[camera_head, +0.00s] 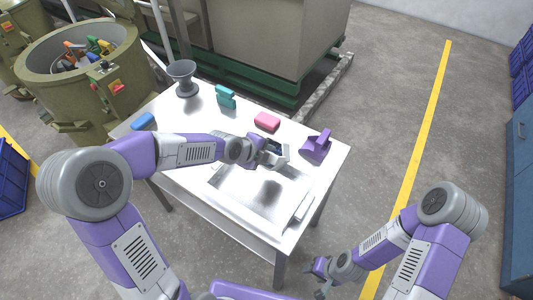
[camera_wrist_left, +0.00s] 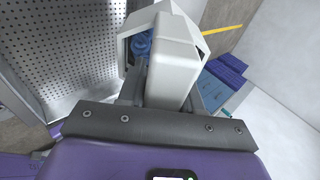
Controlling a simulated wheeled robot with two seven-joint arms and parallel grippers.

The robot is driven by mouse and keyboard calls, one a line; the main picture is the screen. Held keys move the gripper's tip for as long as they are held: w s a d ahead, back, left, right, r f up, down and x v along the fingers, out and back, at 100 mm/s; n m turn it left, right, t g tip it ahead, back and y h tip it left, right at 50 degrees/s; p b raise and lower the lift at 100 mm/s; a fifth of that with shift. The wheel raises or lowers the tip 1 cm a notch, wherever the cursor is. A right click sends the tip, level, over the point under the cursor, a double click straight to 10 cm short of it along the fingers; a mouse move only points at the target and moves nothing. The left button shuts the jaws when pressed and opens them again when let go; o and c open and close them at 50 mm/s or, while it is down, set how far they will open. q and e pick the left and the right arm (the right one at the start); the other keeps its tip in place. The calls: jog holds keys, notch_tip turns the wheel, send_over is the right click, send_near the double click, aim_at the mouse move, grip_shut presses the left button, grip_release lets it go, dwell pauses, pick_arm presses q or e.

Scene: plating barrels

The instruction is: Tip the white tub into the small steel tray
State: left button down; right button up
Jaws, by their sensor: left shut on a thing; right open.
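My left gripper (camera_head: 262,152) is shut on the white tub (camera_head: 279,158) and holds it above the table's middle. In the left wrist view the tub (camera_wrist_left: 172,62) is tilted, with something blue (camera_wrist_left: 141,45) visible inside its opening. A shallow steel tray (camera_head: 302,206) lies on the table just below the tub, toward the near right edge; the bright surface makes its outline hard to see. A dark shadow falls inside it. My right gripper (camera_head: 322,272) is open and empty, low beyond the table's near right corner.
On the table (camera_head: 205,125) stand a grey funnel-like cup (camera_head: 183,78), a teal object (camera_head: 225,97), a pink block (camera_head: 267,121), a purple scoop (camera_head: 317,145) and a blue object (camera_head: 143,121). A green barrel (camera_head: 85,85) with coloured items stands at left. A perforated metal surface (camera_wrist_left: 65,45) shows in the wrist view.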

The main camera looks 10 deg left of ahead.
pick_arm(q)
jog(key=shift+s+a+f+t+p, duration=0.2)
jog(key=shift+s+t+p, duration=0.15)
jog(key=shift+t, duration=0.25)
jog(key=shift+s+a+f+t+h+b, duration=0.1)
jog(key=shift+s+f+t+h+b, duration=0.15)
jog(key=shift+f+t+h+b, duration=0.25)
jog(key=s+f+t+h+b, duration=0.1)
jog(key=t+b, duration=0.1)
jog(key=s+f+t+h+b, duration=0.1)
jog(key=t+b, duration=0.1)
jog(key=t, duration=0.1)
jog(key=s+a+f+t+h+b, duration=0.1)
jog(key=t+b, duration=0.1)
jog(key=shift+s+f+m+t+h+b, duration=0.3)
jog(key=shift+f+m+t, duration=0.1)
dwell(0.5)
jog(key=shift+a, duration=0.1)
